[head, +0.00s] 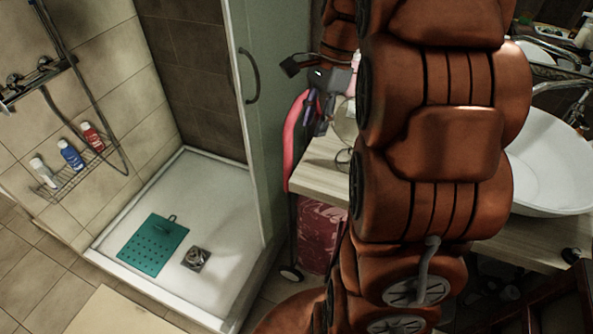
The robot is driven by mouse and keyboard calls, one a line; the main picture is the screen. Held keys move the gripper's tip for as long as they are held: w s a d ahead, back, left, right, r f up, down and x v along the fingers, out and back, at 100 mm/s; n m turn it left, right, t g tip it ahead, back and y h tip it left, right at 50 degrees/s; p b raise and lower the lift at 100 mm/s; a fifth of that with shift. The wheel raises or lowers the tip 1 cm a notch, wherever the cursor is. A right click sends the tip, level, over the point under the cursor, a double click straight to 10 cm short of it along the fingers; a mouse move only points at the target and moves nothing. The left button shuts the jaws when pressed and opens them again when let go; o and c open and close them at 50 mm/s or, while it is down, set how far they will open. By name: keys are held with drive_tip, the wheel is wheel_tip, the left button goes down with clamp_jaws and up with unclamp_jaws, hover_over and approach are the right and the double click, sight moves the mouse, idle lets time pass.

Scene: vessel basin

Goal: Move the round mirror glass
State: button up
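What looks like the round mirror glass (345,122) stands at the left end of the wooden counter, mostly hidden behind my arm. Only a pale, curved left part of it shows, with a thin dark ring-like base below. My gripper (309,92), grey and black, is just up and left of it, over the counter's left end. The gripper is small and partly covered by my arm. I cannot tell whether its fingers are apart or whether it touches the glass.
A white basin (548,165) sits on the counter (317,168) at right. A pink-red curved tube (291,140) hangs at the counter's left end, near the glass shower panel (279,60). The shower tray (218,205) holds a green mat (153,245). Bottles stand on a wire rack (75,180).

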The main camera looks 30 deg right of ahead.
drive_tip(key=s+a+f+n+g+h, duration=0.1)
drive_tip(key=s+a+f+n, duration=0.1)
drive_tip(key=s+a+n, duration=0.6)
drive_tip(key=shift+s+a+f, duration=0.2)
drive_tip(key=shift+a+f, duration=0.05)
drive_tip(key=shift+a, duration=0.65)
